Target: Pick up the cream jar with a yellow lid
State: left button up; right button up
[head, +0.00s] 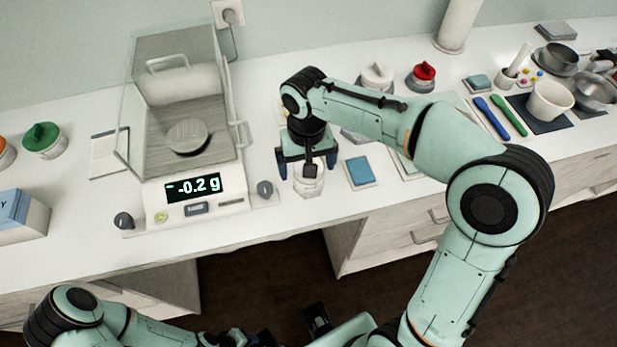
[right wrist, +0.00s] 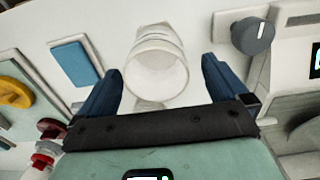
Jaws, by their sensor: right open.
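The yellow lid (right wrist: 14,92) shows at the left edge of the right wrist view, off to the side of my right gripper. In the head view my right arm seems to hide it. My right gripper (right wrist: 161,68) is open and points down; it also shows in the head view (head: 308,167). A whitish, lidless-looking jar (right wrist: 158,72) appears between its fingers, with gaps on both sides; it also shows below the gripper in the head view (head: 309,185). My left gripper (head: 235,339) is low at the bottom edge, partly cut off, its fingers unclear.
A scale (head: 195,185) with glass walls stands left of the right gripper. A blue pad (head: 360,171) lies just right of it. Behind my right arm are a white-lidded jar (head: 377,75) and a red-lidded jar (head: 423,77). A green-lidded jar (head: 43,139) stands far left.

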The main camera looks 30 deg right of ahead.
notch_tip(320, 180, down, 5)
jog(key=shift+s+d+f, duration=0.1)
jog(key=shift+s+d, duration=0.05)
jog(key=c, duration=1)
